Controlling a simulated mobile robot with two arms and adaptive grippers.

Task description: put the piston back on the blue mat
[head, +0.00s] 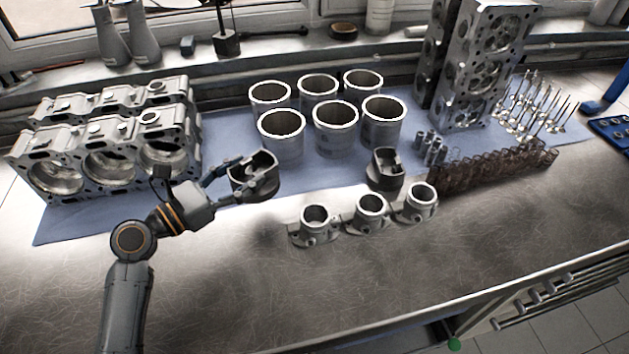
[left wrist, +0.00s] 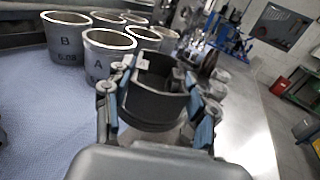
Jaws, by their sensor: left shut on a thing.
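My left gripper (head: 236,181) is shut on a dark grey piston (head: 254,178). In the left wrist view the piston (left wrist: 158,100) sits between the two fingers, its open hollow side facing up. In the head view the held piston is over or at the front edge of the blue mat (head: 90,224), left of centre; I cannot tell whether it touches it. A second piston (head: 384,170) stands near the mat's front edge, further right. The mat also shows in the left wrist view (left wrist: 45,130). My right gripper is not in view.
Several cylinder liners (head: 335,125) stand behind the held piston. An engine block (head: 110,150) is at left. Three flanged metal parts (head: 316,222) stand on the bare bench in front. Springs (head: 490,170), valves and cylinder heads (head: 480,70) are at right. The mat's front left strip is clear.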

